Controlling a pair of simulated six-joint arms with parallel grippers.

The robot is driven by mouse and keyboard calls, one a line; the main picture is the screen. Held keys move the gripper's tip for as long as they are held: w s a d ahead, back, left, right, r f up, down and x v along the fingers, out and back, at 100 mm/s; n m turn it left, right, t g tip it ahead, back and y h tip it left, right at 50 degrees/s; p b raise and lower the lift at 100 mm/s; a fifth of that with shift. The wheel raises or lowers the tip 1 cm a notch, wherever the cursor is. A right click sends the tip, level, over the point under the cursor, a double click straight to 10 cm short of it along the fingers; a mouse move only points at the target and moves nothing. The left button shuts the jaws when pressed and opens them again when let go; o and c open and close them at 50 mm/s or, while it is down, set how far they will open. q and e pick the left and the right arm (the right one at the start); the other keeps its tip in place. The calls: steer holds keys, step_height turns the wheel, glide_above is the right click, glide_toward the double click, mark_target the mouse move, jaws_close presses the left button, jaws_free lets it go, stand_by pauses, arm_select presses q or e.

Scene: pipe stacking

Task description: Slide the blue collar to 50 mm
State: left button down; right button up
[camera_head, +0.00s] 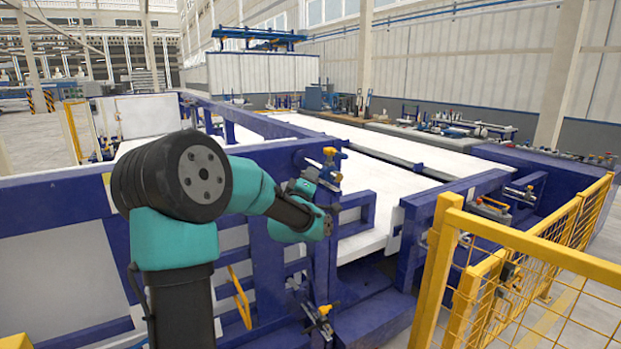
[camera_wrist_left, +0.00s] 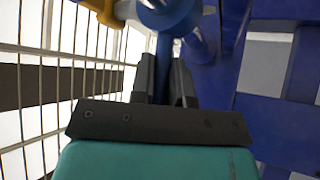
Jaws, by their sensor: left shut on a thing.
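My left gripper (camera_head: 316,180) is at the blue frame's upright post, partly hidden by its own wrist. In the left wrist view, its two dark fingers (camera_wrist_left: 165,82) are shut on a narrow blue piece (camera_wrist_left: 166,55) that hangs below a round blue part. This round blue part (camera_wrist_left: 170,12) looks like the blue collar and is cut by the top edge. In the head view, a small blue fitting with yellow ends (camera_head: 330,165) sits just beyond the gripper. I cannot read any position in millimetres. My right gripper is in neither view.
A yellow mesh fence (camera_head: 530,250) stands at the right front. Blue frame beams (camera_head: 50,215) and white panels (camera_head: 385,190) surround the gripper. A lower fitting with yellow ends (camera_head: 320,318) is on the frame below. A yellow part (camera_wrist_left: 105,10) is close at the wrist view's top left.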

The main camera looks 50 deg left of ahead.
arm_select(q)
steer(key=shift+a, duration=0.1)
steer(key=w+a, duration=0.2)
steer(key=a, duration=0.7)
steer(key=shift+a, duration=0.3)
steer(key=c, duration=1.1)
jaws_free()
steer(key=shift+s, duration=0.15)
steer(key=v, duration=1.7)
steer(key=shift+d, duration=0.15)
